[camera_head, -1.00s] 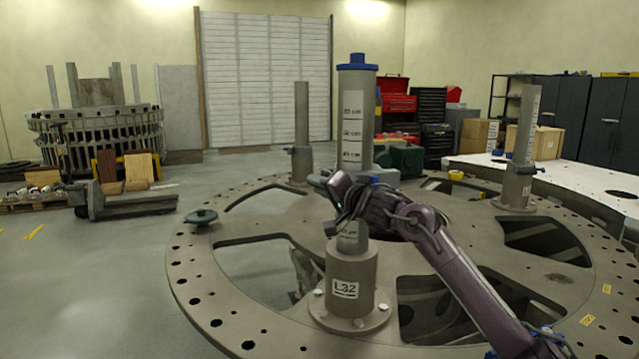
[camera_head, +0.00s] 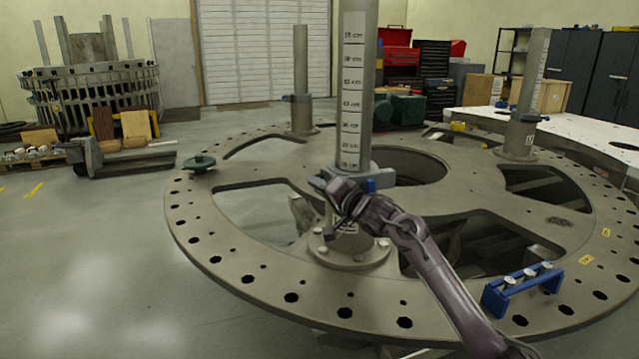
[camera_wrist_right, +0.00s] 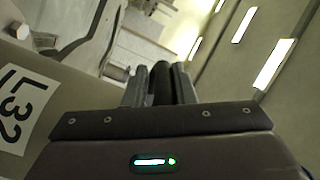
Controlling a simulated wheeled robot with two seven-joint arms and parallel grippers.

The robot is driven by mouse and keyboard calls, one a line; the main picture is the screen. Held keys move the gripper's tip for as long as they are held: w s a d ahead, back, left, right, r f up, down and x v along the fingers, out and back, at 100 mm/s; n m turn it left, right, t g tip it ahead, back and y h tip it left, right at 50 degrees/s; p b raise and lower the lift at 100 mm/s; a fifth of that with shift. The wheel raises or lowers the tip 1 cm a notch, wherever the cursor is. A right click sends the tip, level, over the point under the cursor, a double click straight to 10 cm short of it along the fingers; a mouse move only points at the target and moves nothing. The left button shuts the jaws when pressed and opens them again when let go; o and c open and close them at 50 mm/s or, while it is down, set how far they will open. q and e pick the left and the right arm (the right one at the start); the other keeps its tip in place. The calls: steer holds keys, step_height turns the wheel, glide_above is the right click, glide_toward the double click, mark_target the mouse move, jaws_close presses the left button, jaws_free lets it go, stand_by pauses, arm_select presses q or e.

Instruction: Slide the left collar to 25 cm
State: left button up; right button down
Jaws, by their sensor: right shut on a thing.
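The near post (camera_head: 353,90) stands upright with a white centimetre scale. A grey collar (camera_head: 325,182) with a blue knob (camera_head: 370,184) sits around it, low on the post, just above the base sleeve marked L32. The collar's edge is partly hidden by my right gripper (camera_head: 340,187). In the right wrist view the fingers (camera_wrist_right: 160,85) are shut on a dark narrow piece, likely the collar's handle. The L32 label (camera_wrist_right: 15,115) shows at left there. My left gripper is not in view.
The posts stand on a large round turret plate (camera_head: 240,262) with cutouts and rim holes. A blue rack (camera_head: 522,288) with white-topped pins lies on its right front. A green-grey disc (camera_head: 198,163) lies on the left rim. A white table (camera_head: 590,132) stands at the right.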

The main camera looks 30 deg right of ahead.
steer(key=shift+a+f, duration=0.1)
steer(key=shift+f, duration=0.2)
steer(key=c, duration=1.6)
jaws_free()
steer(key=shift+o, duration=1.3)
steer(key=shift+r, duration=0.15)
steer(key=shift+s, duration=0.1)
steer(key=shift+s, duration=0.4)
steer(key=s+b, duration=0.1)
steer(key=s, duration=0.5)
steer(key=shift+s+d, duration=0.4)
